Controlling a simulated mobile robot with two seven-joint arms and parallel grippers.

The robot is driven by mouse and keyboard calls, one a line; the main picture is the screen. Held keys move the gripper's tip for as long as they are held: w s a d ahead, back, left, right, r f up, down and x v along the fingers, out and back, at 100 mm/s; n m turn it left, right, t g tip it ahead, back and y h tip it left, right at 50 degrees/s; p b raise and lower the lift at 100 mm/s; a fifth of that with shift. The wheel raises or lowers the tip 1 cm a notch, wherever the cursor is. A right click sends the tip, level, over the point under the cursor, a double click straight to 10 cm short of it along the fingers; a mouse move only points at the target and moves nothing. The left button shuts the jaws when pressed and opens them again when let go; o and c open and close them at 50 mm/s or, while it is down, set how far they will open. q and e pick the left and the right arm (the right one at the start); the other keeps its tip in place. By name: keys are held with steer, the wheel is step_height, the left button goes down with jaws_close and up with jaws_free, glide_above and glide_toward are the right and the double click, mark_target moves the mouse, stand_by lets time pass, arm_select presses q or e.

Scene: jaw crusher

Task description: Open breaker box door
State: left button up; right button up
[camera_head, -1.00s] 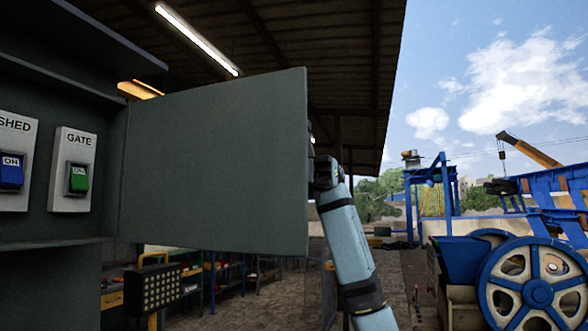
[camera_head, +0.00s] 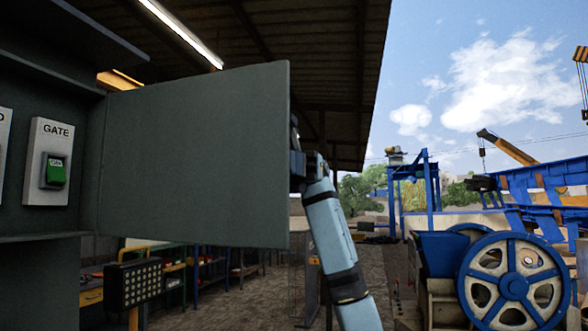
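The breaker box (camera_head: 50,95) is at the left, a grey metal cabinet. Its door (camera_head: 195,160), a flat grey panel, stands swung out to the right from its hinge side, and the inside of the box shows. A GATE switch (camera_head: 53,172) with a green rocker is inside, with part of another switch at the left edge. My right gripper (camera_head: 295,160) is at the door's free right edge, mostly behind the panel. Its fingers are hidden, so I cannot tell whether they are shut on anything. My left gripper is not in view.
A floodlight (camera_head: 134,284) on a yellow stand is below the door. Shelves (camera_head: 215,265) stand under the roof behind. A blue jaw crusher with a large wheel (camera_head: 514,284) stands at the right. Open ground lies between.

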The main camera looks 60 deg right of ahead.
steer(key=v, duration=1.1)
steer(key=shift+d, duration=0.35)
